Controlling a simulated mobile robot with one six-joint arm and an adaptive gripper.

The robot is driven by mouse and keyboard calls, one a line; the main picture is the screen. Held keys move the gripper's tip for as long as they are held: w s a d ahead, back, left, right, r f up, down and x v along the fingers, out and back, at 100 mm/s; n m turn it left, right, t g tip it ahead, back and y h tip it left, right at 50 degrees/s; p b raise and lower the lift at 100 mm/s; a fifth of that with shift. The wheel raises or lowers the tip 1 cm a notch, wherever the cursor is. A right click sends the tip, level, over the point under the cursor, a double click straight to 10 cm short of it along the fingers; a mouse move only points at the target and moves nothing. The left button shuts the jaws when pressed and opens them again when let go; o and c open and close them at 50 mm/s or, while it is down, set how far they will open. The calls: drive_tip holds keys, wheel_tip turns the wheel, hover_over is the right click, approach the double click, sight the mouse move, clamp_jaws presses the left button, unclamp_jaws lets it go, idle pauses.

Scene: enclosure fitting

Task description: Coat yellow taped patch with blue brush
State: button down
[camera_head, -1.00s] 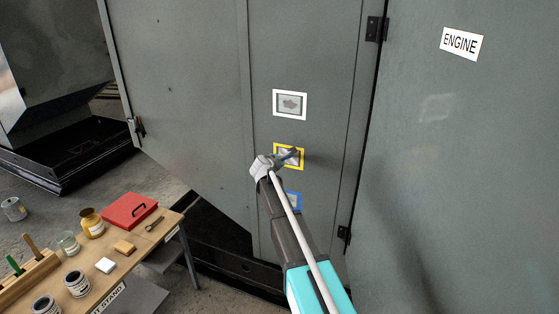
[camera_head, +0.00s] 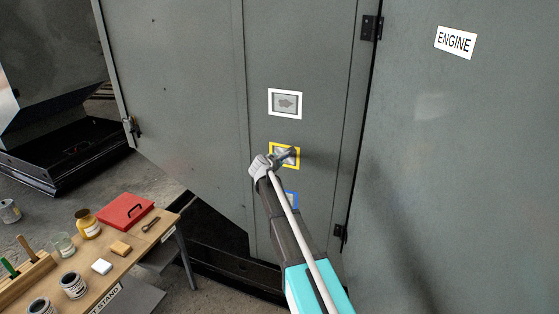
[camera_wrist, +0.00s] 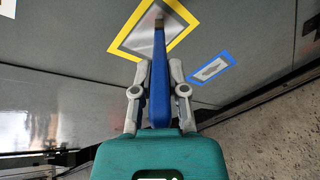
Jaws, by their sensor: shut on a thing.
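The yellow taped patch (camera_head: 295,164) is on the grey enclosure door, between a white taped patch above and a blue taped patch below. In the wrist view its yellow frame (camera_wrist: 122,42) surrounds a pale grey, streaky area. My gripper (camera_wrist: 158,78) is shut on the blue brush (camera_wrist: 160,92), whose handle runs up between the fingers. The brush's tip lies over the upper part of the yellow frame's inside in the wrist view; I cannot tell whether it touches the surface. In the head view my gripper (camera_head: 275,158) covers part of the patch.
The white taped patch (camera_head: 285,103) has a dark blotch. The blue taped patch (camera_head: 291,198) is partly behind my arm. A wooden bench (camera_head: 128,262) at lower left holds jars, a red case (camera_head: 125,211), a sponge and a brush rack (camera_head: 28,280). An ENGINE label (camera_head: 455,42) is at upper right.

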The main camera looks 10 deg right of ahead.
drive_tip(key=shift+s+d, duration=0.4)
drive_tip(key=shift+d, duration=0.1)
drive_tip(key=shift+w+a, duration=0.1)
drive_tip(key=shift+w, duration=0.1)
idle(0.4)
drive_tip(key=shift+w+a, duration=0.2)
drive_tip(key=shift+a, duration=0.2)
drive_tip(key=shift+w+a, duration=0.5)
drive_tip(key=shift+a, duration=0.05)
idle(0.4)
drive_tip(key=shift+w+a, duration=0.2)
drive_tip(key=shift+a, duration=0.2)
drive_tip(key=shift+w, duration=0.1)
